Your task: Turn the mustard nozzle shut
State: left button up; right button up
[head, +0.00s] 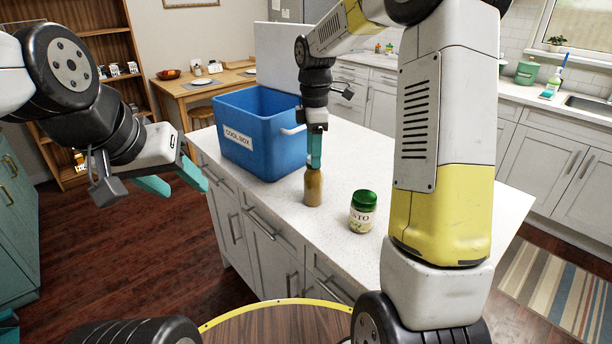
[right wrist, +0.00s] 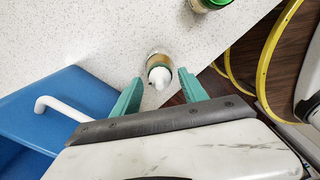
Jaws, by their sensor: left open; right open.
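The mustard bottle (head: 313,190) stands upright near the front edge of the white island counter. Its white nozzle (right wrist: 160,78) shows from above in the right wrist view, but the gripper hides it in the head view. My right gripper (head: 314,164) points down just over the bottle's top. In the right wrist view, my right gripper (right wrist: 160,75) is open, with one finger on each side of the nozzle and gaps between. My left gripper (head: 179,184) is open and empty, left of the island and away from the bottle.
A green-lidded pesto jar (head: 363,212) stands right of the bottle. A blue cool box (head: 243,152) with a white handle (right wrist: 62,108) stands behind and left on the counter (head: 345,172). The counter's front edge is close to the bottle.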

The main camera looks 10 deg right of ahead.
jog(key=shift+r, duration=0.1)
jog(key=shift+r, duration=3.4)
